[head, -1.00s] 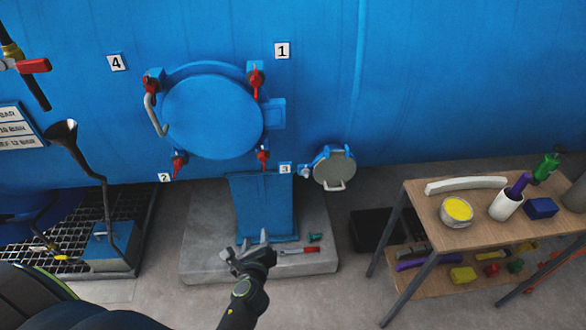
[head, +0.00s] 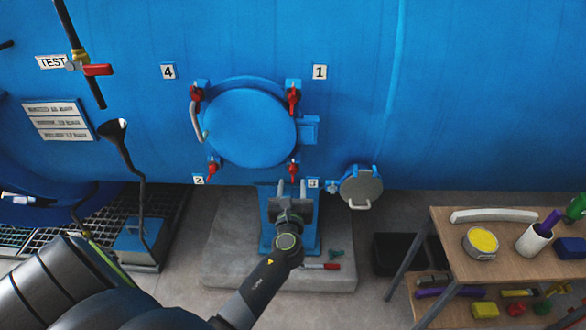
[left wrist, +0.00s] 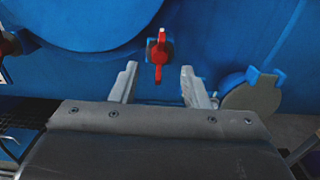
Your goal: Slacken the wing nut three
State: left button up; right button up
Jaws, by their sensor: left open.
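Wing nut three (head: 293,168) is the red wing nut at the lower right of the round blue door (head: 250,128), beside the label 3 (head: 314,183). In the left wrist view the red nut (left wrist: 159,55) stands upright, beyond and between my fingertips. My left gripper (head: 291,187) is open and empty, just below the nut and apart from it; its two fingers also show in the left wrist view (left wrist: 158,82). My right gripper is not in view.
Other red wing nuts sit at label 1 (head: 293,97), label 4 (head: 196,95) and label 2 (head: 212,168). A small grey hatch (head: 360,187) is to the right. A wooden table (head: 470,262) with items stands at far right. A red-handled tool (head: 322,266) lies on the plinth.

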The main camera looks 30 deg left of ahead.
aim_at(293, 172)
pick_arm(q)
jog(key=x, duration=0.7)
jog(key=shift+w, duration=0.15)
grip_shut()
